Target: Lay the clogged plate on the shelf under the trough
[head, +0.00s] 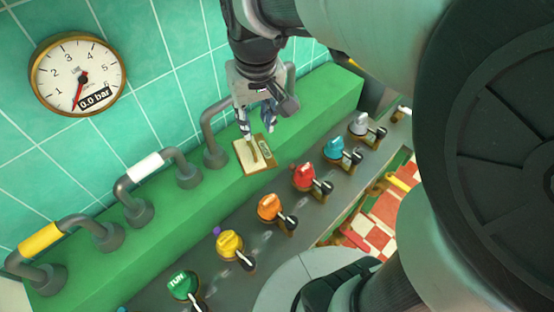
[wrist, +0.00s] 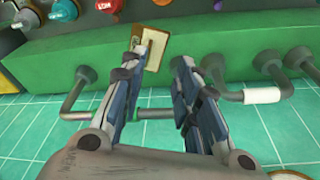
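The plate (head: 255,154) is small, cream with a brown edge, a raised bar or slot in its middle and a small label. It lies at the edge of the green ledge (head: 310,110), beside the grey knob panel. My gripper (head: 259,127) is just above it, pointing down, fingers apart. In the wrist view the plate (wrist: 152,48) shows just beyond the fingertips, partly behind the left finger. My gripper (wrist: 158,55) looks open there, with nothing clearly between its fingers. I cannot make out the trough or the shelf under it.
Grey pipes rise from the ledge, one with a white band (head: 145,166), one with a yellow band (head: 40,239). Several coloured knobs, such as the red one (head: 304,177), line the panel. A gauge (head: 77,74) on the tiled wall reads 0.0 bar. Red-and-white checked floor (head: 384,210) shows lower right.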

